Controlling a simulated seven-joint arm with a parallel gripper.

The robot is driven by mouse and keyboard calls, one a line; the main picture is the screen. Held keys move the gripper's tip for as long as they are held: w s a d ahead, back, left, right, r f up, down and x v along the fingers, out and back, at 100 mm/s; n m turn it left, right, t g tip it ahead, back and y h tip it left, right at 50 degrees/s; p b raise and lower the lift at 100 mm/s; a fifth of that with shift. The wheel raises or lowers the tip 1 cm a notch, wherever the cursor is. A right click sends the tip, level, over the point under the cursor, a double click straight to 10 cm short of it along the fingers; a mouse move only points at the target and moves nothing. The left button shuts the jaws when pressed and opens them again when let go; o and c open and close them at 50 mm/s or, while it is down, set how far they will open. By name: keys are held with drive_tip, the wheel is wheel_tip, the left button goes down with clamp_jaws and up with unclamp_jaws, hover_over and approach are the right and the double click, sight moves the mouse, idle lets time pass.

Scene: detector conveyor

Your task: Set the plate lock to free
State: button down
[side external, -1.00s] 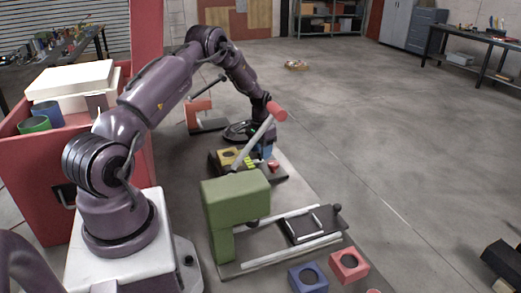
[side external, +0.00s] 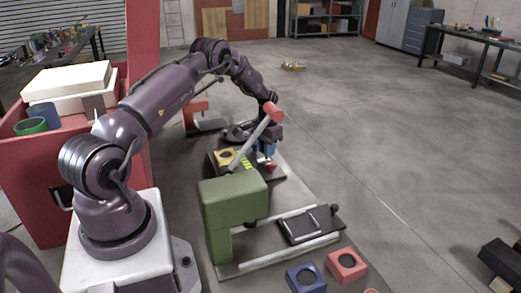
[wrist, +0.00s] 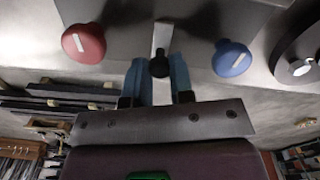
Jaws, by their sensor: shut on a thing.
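My gripper (wrist: 159,82) has two blue fingers, one on each side of a small dark knob (wrist: 159,64), and is shut on it. A pale straight strip (wrist: 163,36) runs from the knob up the grey panel in the wrist view. A red knob (wrist: 83,43) stands left of my fingers and a blue knob (wrist: 232,58) stands right, each with a white mark and apart from the fingers. In the side view my gripper (side external: 266,150) is low at the far end of the bench, partly hidden by a red-ended bar. I cannot read any lock marking.
A green arch (side external: 232,190) stands nearer the camera, with a dark sliding plate (side external: 298,226) on pale rails beside it. A yellow block (side external: 226,157) sits left of my gripper. Blue (side external: 306,277) and red (side external: 346,265) holed blocks lie in front. The floor at right is mostly clear.

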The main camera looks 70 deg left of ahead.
drive_tip(key=shift+w, duration=0.25)
drive_tip(key=c, duration=1)
unclamp_jaws()
wheel_tip(320, 180, up, 13)
